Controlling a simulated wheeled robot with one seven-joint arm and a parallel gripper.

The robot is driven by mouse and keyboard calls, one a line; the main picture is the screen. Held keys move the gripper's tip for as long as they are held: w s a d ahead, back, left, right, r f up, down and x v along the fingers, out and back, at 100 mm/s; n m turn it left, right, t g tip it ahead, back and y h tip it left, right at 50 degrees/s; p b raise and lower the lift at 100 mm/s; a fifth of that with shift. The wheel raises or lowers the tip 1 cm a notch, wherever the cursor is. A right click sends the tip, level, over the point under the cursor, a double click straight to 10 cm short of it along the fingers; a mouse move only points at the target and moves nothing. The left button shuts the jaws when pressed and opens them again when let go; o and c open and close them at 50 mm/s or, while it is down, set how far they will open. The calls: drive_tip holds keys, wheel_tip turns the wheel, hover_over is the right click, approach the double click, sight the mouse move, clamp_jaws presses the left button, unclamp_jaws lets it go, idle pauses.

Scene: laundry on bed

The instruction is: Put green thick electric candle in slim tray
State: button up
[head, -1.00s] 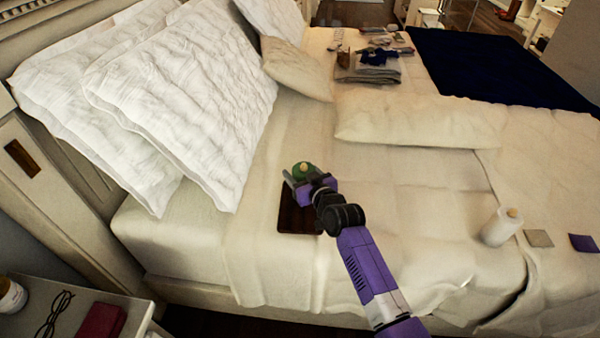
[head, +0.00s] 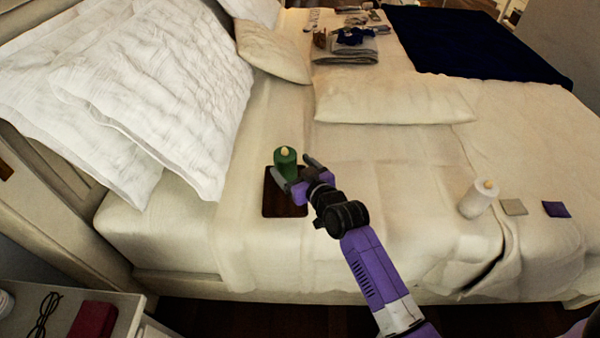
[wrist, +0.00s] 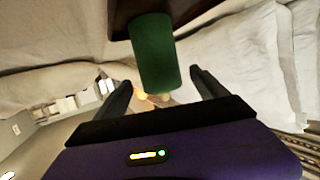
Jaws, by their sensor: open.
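The green thick candle (head: 286,162) stands upright at the far end of the dark brown slim tray (head: 284,208), which lies on the bed. In the wrist view the green candle (wrist: 156,55) shows between my spread fingers, with the dark tray (wrist: 122,14) at its base. My gripper (head: 294,174) is open, its fingers on either side of the candle near the tray. I cannot tell whether a finger touches the candle. The gripper partly hides the candle's lower part and the tray's right side.
A white candle (head: 478,198) stands on the bed at the right, beside a grey square (head: 513,207) and a purple square (head: 556,209). White pillows (head: 150,90) lie at the left. A long cushion (head: 395,102) lies beyond the tray.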

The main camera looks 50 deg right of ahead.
drive_tip(key=shift+v, duration=2.35)
drive_tip(key=shift+n+y, duration=0.4)
drive_tip(key=s+a, duration=0.2)
drive_tip(key=s+a+f, duration=0.1)
drive_tip(key=s+a, duration=0.1)
drive_tip(key=s+a+f, duration=0.1)
drive_tip(key=s+a, duration=0.1)
drive_tip(key=s+a+r+n+y, duration=0.1)
drive_tip(key=s+a+r, duration=0.2)
drive_tip(key=s+a, duration=0.2)
drive_tip(key=s+a+r+n+y, duration=0.1)
drive_tip(key=s+a+r, duration=0.3)
drive_tip(key=s, duration=0.7)
drive_tip(key=s+a+r+n+y, duration=0.1)
drive_tip(key=s+a+r+y, duration=0.1)
drive_tip(key=s+a+r, duration=0.2)
drive_tip(key=s+a, duration=0.3)
drive_tip(key=s, duration=0.1)
drive_tip(key=shift+s+t+y, duration=0.3)
drive_tip(key=shift+s+t, duration=0.1)
drive_tip(key=shift+a, duration=0.15)
drive_tip(key=shift+r+p, duration=0.85)
drive_tip(key=shift+p, duration=0.1)
